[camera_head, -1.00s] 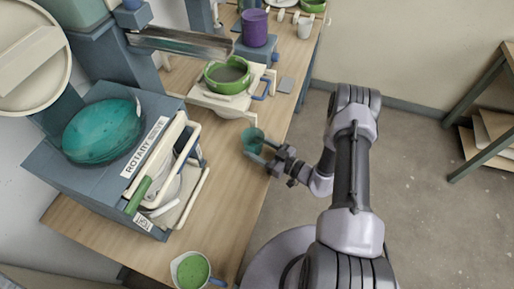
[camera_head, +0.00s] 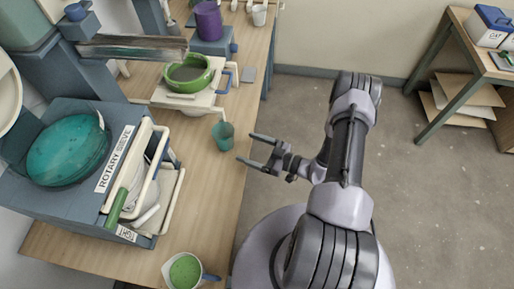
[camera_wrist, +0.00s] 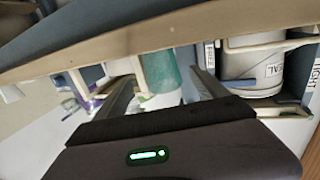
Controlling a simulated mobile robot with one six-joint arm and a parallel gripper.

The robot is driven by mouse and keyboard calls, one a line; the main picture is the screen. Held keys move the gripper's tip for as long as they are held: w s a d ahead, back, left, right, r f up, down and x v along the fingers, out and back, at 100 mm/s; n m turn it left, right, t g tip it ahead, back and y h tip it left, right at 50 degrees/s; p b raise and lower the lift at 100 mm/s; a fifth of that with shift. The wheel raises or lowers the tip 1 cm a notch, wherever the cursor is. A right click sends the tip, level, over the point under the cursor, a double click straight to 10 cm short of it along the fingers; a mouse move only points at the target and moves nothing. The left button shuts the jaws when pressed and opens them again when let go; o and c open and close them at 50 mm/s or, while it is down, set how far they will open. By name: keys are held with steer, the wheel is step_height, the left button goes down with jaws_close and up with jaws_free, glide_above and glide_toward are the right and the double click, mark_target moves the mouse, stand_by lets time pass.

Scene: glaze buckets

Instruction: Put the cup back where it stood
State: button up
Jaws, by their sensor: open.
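The teal cup (camera_head: 223,135) stands upright on the wooden bench (camera_head: 205,205), near its right edge in the head view. My gripper (camera_head: 245,147) is open and empty just to the right of the cup, apart from it, with both fingers pointing towards it. In the wrist view the teal cup (camera_wrist: 160,72) shows beyond and between the spread fingers of my gripper (camera_wrist: 165,78).
A green bowl (camera_head: 188,73) sits on a white stand behind the cup. The rotary sieve machine (camera_head: 120,160) stands to the left. A jug of green glaze (camera_head: 185,271) is at the near end. Bare bench surrounds the cup.

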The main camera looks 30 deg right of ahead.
steer(key=s+a+r+n+g, duration=0.2)
steer(key=a+r+n+g, duration=0.15)
steer(key=r+n, duration=0.5)
steer(key=s+a+r+n+g, duration=0.2)
steer(key=r+n+g, duration=0.35)
steer(key=n, duration=0.55)
steer(key=s+a+r+n+g, duration=0.2)
steer(key=a+r+n+g, duration=0.1)
steer(key=r+n, duration=0.6)
steer(key=s+r+n+t+h, duration=0.2)
steer(key=s+r+n+h, duration=0.2)
steer(key=n, duration=1.1)
steer(key=s+r+n+t+h, duration=0.2)
steer(key=s+r+n+h, duration=0.3)
steer(key=n, duration=1.1)
step_height(320, 180, up, 4)
steer(key=s+a, duration=0.1)
steer(key=s, duration=0.1)
steer(key=shift+s+r, duration=0.25)
steer(key=shift+s, duration=0.1)
